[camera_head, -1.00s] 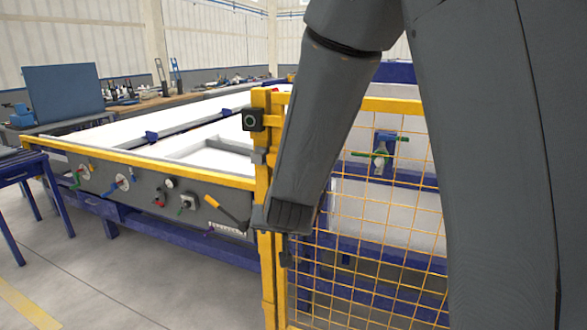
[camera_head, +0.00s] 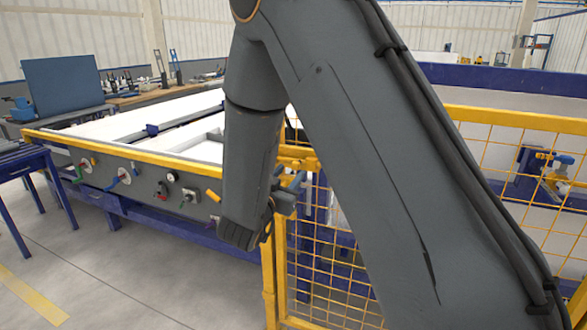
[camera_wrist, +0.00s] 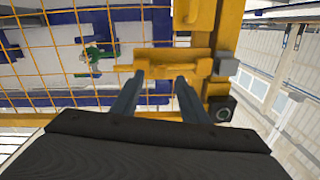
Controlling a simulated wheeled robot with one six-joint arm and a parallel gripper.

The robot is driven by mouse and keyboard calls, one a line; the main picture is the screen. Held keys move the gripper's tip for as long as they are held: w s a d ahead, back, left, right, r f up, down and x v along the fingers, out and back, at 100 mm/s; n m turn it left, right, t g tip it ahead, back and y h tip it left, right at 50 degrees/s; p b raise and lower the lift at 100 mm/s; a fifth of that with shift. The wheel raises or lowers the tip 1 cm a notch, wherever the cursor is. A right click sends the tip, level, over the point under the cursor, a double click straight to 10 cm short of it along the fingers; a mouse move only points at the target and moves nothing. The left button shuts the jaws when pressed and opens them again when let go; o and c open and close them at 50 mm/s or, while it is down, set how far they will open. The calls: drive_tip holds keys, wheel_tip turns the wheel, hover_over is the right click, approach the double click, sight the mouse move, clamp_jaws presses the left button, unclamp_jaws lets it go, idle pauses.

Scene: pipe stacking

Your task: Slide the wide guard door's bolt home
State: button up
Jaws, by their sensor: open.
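The wide guard door is yellow wire mesh (camera_head: 325,270) in a yellow frame, beside a yellow post (camera_head: 269,290). The mesh fills the left of the wrist view (camera_wrist: 60,60), with the post (camera_wrist: 228,30) right of it. A yellow bolt-like bar (camera_wrist: 160,60) lies across from the door side toward the post, with a grey block (camera_wrist: 228,67) at its right. My gripper (camera_wrist: 161,82) is open; its two fingertips are close to the bar, and contact cannot be told. In the head view, my gripper (camera_head: 292,192) is at the post, partly behind my arm. The bolt's engagement cannot be made out.
A black box with a round button (camera_wrist: 222,109) is on the post. Left of it runs a grey panel (camera_head: 140,180) with several valves and handles. A blue table (camera_head: 20,175) stands at the far left. The floor (camera_head: 120,275) in front is clear.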

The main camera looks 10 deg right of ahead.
sight(295, 168)
drive_tip(key=shift+p+x, duration=0.35)
drive_tip(key=shift+x, duration=1.5)
clamp_jaws()
